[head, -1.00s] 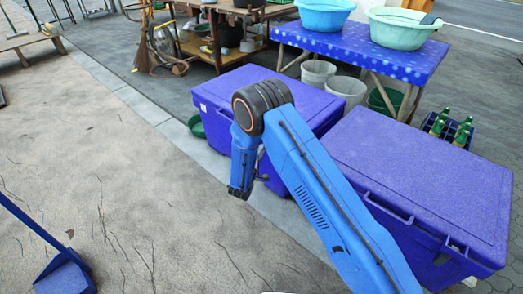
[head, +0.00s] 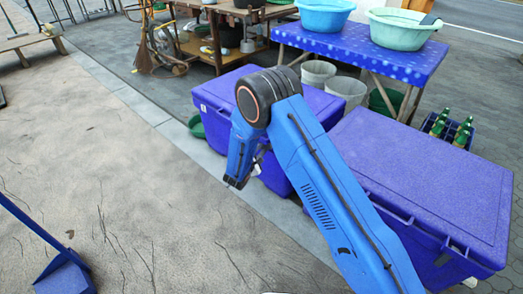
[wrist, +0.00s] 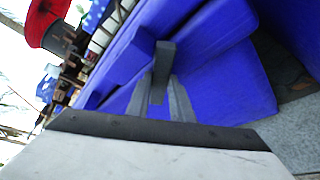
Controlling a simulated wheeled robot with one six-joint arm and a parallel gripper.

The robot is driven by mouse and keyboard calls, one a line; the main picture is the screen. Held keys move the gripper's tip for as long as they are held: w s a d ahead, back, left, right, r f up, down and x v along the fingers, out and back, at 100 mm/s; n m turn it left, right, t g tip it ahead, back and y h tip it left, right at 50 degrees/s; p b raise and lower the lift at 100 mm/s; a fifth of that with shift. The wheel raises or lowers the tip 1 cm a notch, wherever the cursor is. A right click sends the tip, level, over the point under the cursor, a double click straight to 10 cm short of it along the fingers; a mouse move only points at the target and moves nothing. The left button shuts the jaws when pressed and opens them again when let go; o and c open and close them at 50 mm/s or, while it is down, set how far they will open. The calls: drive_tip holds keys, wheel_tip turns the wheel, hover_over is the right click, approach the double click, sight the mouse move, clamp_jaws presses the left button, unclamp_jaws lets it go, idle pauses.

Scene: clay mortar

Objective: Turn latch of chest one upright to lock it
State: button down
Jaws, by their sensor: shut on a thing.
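Two blue-purple chests stand side by side. The farther left chest (head: 222,95), with a small pale label, is partly hidden behind my arm; the nearer right chest (head: 425,175) has a closed lid. My gripper (head: 236,184) is low at the front of the left chest. In the wrist view a blue chest (wrist: 222,85) fills the middle. A dark grey bar, apparently the latch (wrist: 164,58), lies between the two grey fingers of my gripper (wrist: 160,98), which are shut on it. Its angle to the chest is hard to tell from this tilted view.
A blue table (head: 370,50) with two basins stands behind the chests, with buckets beneath it. A crate of green bottles (head: 448,130) is at the right. A blue dustpan (head: 64,275) lies at the lower left. The paving left of the chests is mostly clear.

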drive_tip(key=n+g+h, duration=0.1)
drive_tip(key=n, duration=0.1)
drive_tip(key=n+g+h, duration=0.1)
drive_tip(key=n, duration=0.2)
drive_tip(key=n+g+h, duration=0.1)
drive_tip(key=n, duration=0.1)
drive_tip(key=shift+w+a+r+g, duration=0.15)
drive_tip(key=shift+a+g, duration=0.15)
drive_tip(key=shift+g, duration=0.1)
drive_tip(key=shift+n, duration=0.4)
drive_tip(key=c, duration=1.6)
unclamp_jaws()
drive_tip(key=shift+o, duration=0.2)
drive_tip(key=v, duration=1.7)
drive_tip(key=shift+a, duration=0.35)
